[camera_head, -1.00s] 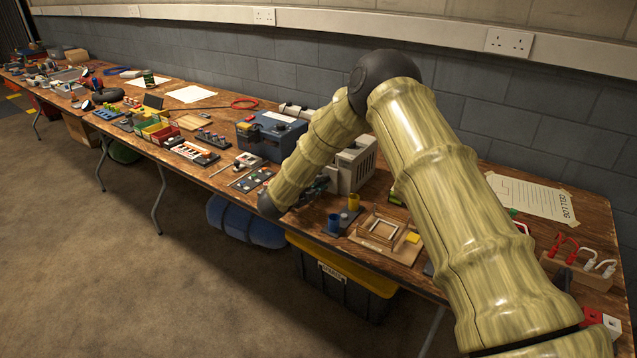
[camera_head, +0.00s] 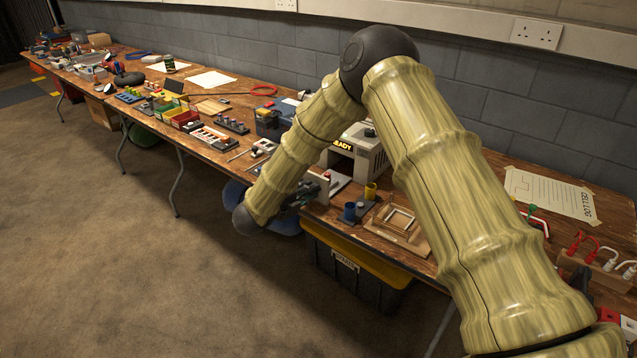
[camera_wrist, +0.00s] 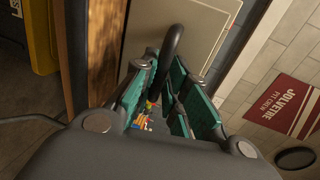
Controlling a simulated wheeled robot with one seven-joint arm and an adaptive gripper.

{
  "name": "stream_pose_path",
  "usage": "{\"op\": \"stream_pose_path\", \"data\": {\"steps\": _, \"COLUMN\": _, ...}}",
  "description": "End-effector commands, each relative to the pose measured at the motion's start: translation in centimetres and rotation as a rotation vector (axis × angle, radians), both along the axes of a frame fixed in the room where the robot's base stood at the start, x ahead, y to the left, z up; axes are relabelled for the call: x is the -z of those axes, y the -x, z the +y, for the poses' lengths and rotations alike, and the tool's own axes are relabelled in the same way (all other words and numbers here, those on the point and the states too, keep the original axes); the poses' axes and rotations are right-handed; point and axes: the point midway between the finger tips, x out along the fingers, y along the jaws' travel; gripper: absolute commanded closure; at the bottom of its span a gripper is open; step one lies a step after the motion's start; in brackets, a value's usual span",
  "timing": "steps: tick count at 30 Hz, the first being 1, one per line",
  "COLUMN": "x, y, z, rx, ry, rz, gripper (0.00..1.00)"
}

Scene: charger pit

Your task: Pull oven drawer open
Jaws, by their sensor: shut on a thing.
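The oven (camera_head: 362,152) is a pale grey box with a lit "READY" display, partly behind my arm. Its drawer front (camera_head: 317,190) is a light panel standing out from the oven towards the table's front edge, with part of the drawer visible behind it. In the wrist view the drawer front (camera_wrist: 200,28) is a grey-beige panel with a dark curved handle (camera_wrist: 172,48). My gripper (camera_head: 304,194), with teal finger pads in the wrist view (camera_wrist: 172,88), is shut on this handle.
Blue and yellow cups (camera_head: 352,211) and a wooden frame (camera_head: 398,224) stand just right of the drawer. A black crate with a yellow lid (camera_head: 352,275) sits under the table. The floor (camera_head: 130,260) in front is clear.

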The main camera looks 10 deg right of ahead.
Motion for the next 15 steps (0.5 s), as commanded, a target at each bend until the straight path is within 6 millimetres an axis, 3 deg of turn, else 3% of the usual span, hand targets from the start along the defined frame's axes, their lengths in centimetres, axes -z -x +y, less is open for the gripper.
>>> {"op": "stream_pose_path", "data": {"steps": 9, "x": 0.64, "y": 0.42, "z": 0.23, "rx": 0.000, "ry": -0.004, "rz": 0.010, "gripper": 1.00}}
{"op": "stream_pose_path", "data": {"steps": 10, "x": 0.65, "y": 0.41, "z": 0.22, "rx": 0.000, "ry": -0.004, "rz": 0.010, "gripper": 0.83}}
{"op": "stream_pose_path", "data": {"steps": 12, "x": 0.63, "y": 0.41, "z": 0.19, "rx": 0.000, "ry": -0.004, "rz": 0.010, "gripper": 0.71}}
{"op": "stream_pose_path", "data": {"steps": 15, "x": 0.50, "y": 0.35, "z": 0.16, "rx": 0.000, "ry": -0.003, "rz": 0.008, "gripper": 0.68}}
